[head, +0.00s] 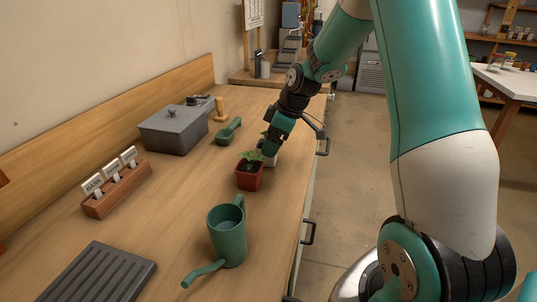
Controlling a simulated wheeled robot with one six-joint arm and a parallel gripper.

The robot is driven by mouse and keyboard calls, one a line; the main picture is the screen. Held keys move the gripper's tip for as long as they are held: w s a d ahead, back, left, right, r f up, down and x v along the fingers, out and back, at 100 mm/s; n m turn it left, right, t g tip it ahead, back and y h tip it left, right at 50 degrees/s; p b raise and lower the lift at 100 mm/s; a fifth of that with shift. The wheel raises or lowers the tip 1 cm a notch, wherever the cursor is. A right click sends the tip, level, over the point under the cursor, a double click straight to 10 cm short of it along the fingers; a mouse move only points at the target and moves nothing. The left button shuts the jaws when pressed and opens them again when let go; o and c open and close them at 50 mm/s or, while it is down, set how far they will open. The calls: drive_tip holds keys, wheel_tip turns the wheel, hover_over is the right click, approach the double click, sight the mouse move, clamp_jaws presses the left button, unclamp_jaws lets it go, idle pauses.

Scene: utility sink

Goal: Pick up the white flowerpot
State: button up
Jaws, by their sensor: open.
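The white flowerpot (272,160) stands on the wooden counter just behind a red pot. Only a small part of it shows; my gripper and the red pot's plant hide the rest. My gripper (268,149) is open and points down at the white flowerpot, with its fingers at or just above the rim. I cannot tell whether the fingers touch it or are around it.
A red pot with a green plant (249,178) stands close in front. A green watering can (228,238) is nearer. A green scoop (229,131), grey lidded box (173,130), wooden label holder (118,192) and grey ribbed tray (98,277) lie leftward. The counter edge is close on the right.

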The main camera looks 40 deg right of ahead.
drive_tip(key=x, duration=0.4)
drive_tip(key=shift+f, duration=0.25)
drive_tip(key=c, duration=1)
drive_tip(key=shift+c, duration=0.2)
drive_tip(key=shift+r, duration=0.1)
